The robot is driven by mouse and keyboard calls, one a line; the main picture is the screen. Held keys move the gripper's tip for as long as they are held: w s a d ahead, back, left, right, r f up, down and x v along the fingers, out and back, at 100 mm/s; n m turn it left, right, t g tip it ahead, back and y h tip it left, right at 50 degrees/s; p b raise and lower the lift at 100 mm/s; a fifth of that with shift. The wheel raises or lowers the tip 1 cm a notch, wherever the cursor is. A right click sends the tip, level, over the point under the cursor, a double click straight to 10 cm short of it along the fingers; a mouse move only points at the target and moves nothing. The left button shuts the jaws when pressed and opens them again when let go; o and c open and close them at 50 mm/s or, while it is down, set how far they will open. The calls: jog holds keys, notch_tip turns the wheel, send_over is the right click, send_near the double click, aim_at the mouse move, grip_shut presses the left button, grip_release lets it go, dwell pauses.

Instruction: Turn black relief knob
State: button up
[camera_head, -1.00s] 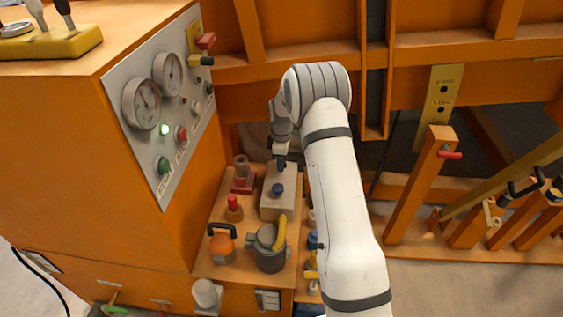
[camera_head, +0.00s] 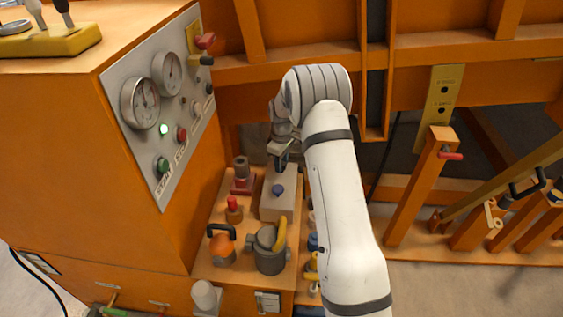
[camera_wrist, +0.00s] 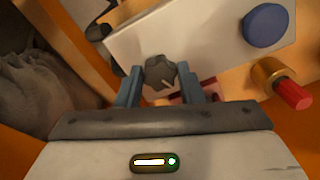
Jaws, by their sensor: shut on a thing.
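The black relief knob (camera_wrist: 160,72) is a dark, lobed knob on the end of a pale grey block. In the wrist view it sits between my gripper's (camera_wrist: 160,82) two blue-grey fingers, which are shut on it. In the head view my gripper (camera_head: 281,163) points down at the far end of the grey block (camera_head: 276,208), and the knob is hidden there. A blue round knob (camera_head: 278,190) is on the same block, nearer the camera; it also shows in the wrist view (camera_wrist: 267,25).
A red-capped brass fitting (camera_head: 234,210) stands left of the block. An orange piece with a black handle (camera_head: 222,244) and a grey valve with a yellow lever (camera_head: 269,250) stand in front. The orange cabinet with its gauge panel (camera_head: 165,105) rises at left.

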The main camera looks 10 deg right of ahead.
jog(key=o, duration=1)
notch_tip(320, 180, up, 8)
jog(key=shift+f, duration=0.1)
